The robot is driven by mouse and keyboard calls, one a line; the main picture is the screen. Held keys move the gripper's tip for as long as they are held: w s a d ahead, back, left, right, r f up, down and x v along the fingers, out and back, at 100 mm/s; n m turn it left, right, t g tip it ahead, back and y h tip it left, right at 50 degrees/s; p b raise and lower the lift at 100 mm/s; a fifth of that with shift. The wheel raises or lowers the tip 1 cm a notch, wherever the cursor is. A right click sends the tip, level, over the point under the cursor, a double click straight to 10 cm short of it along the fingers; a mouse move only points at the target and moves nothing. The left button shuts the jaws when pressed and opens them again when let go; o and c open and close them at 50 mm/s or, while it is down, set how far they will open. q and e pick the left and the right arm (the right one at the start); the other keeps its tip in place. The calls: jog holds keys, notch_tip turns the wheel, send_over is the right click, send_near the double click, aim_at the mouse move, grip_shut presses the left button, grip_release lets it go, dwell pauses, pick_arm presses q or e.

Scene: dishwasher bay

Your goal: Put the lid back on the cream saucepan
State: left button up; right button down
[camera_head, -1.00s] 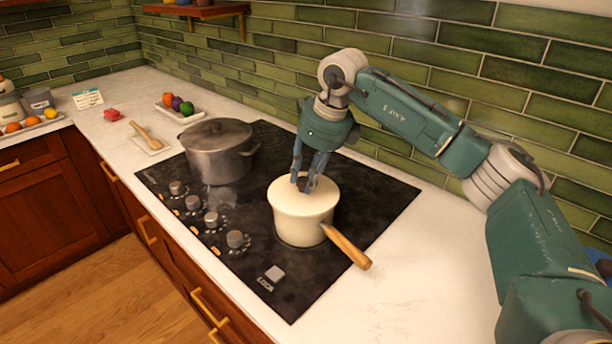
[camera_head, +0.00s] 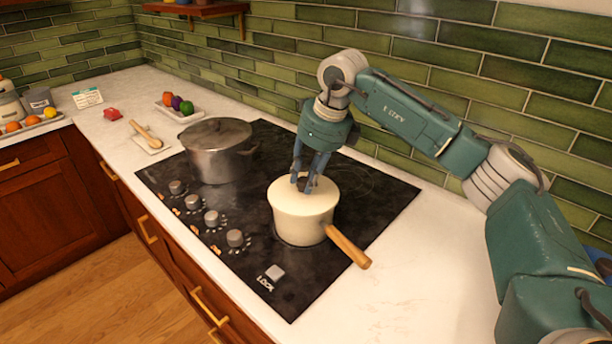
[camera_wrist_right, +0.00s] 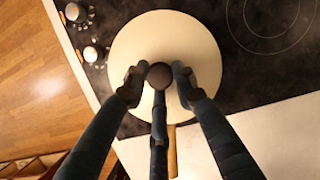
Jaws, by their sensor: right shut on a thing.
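The cream saucepan (camera_head: 300,222) stands on the black cooktop with its wooden handle pointing to the front right. The cream lid (camera_head: 322,191) lies on the saucepan's top and looks level, with no clear gap at the rim. In the right wrist view the lid (camera_wrist_right: 190,38) is a full pale disc covering the pan, with a dark round knob (camera_wrist_right: 159,75) at its centre. My right gripper (camera_head: 304,186) points down with its fingers shut on the lid's knob; it also shows in the right wrist view (camera_wrist_right: 158,82). My left gripper is not in view.
A grey lidded pot (camera_head: 215,160) stands on the cooktop (camera_head: 262,255) behind and left of the saucepan. Knobs line the cooktop's front edge. A tray of colourful produce (camera_head: 176,112) and a spoon on a rest (camera_head: 148,139) lie further left. The counter (camera_head: 410,260) on the right is clear.

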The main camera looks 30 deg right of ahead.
jog(key=c, duration=1.3)
grip_release()
jog(key=shift+o, duration=0.2)
jog(key=o, duration=0.4)
jog(key=shift+o, duration=0.2)
jog(key=shift+r+p, duration=2.7)
jog(key=shift+r, duration=0.8)
